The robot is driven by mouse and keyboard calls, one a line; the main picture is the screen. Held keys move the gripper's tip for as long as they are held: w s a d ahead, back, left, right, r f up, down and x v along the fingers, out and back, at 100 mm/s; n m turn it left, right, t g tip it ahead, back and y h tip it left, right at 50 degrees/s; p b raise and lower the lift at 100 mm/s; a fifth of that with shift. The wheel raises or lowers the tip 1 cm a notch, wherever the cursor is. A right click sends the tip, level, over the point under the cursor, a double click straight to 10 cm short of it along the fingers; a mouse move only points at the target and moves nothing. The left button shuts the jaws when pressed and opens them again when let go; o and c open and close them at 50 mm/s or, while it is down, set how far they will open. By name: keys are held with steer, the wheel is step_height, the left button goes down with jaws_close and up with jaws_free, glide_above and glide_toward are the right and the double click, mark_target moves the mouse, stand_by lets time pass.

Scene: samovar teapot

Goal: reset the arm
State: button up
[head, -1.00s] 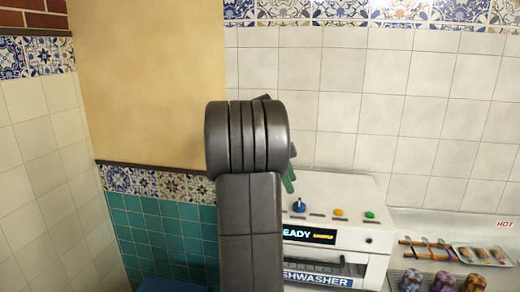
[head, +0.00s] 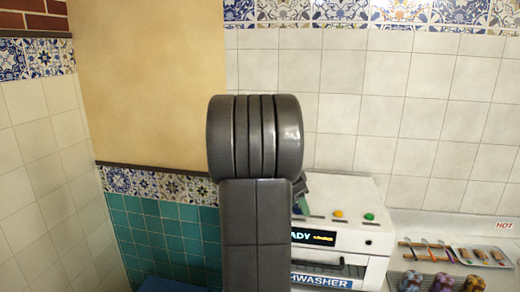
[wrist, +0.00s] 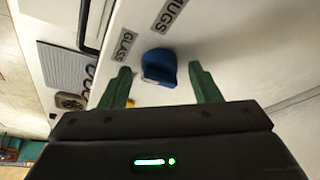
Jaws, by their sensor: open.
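My gripper (wrist: 160,82) shows in the wrist view with its two green fingers spread apart and nothing between them. In the head view my dark arm stands upright in the middle and hides most of the gripper; only a small green part (head: 303,205) shows at its right edge. Beyond the fingers, in the wrist view, is a blue object (wrist: 159,66) on a white surface, apart from the gripper.
A white dishwasher (head: 345,240) with knobs on top stands just right of my arm. Farther right, a counter holds a tray (head: 510,258) and several patterned cups (head: 412,281). GLASS (wrist: 125,46) and MUGS (wrist: 168,15) labels show in the wrist view. Tiled walls stand behind.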

steer(key=n+p, duration=0.1)
steer(key=n, duration=0.1)
steer(key=n+t+y+p, duration=0.1)
steer(key=n+p, duration=0.1)
steer(key=n, duration=0.1)
steer(key=shift+s+d+r+t, duration=0.1)
steer(key=shift+s+r+t, duration=0.1)
steer(key=shift+t, duration=0.1)
steer(key=b+v, duration=0.1)
steer(key=v, duration=0.9)
steer(key=shift+r, duration=0.3)
steer(key=shift+s+f+b, duration=0.1)
steer(key=shift+b, duration=0.2)
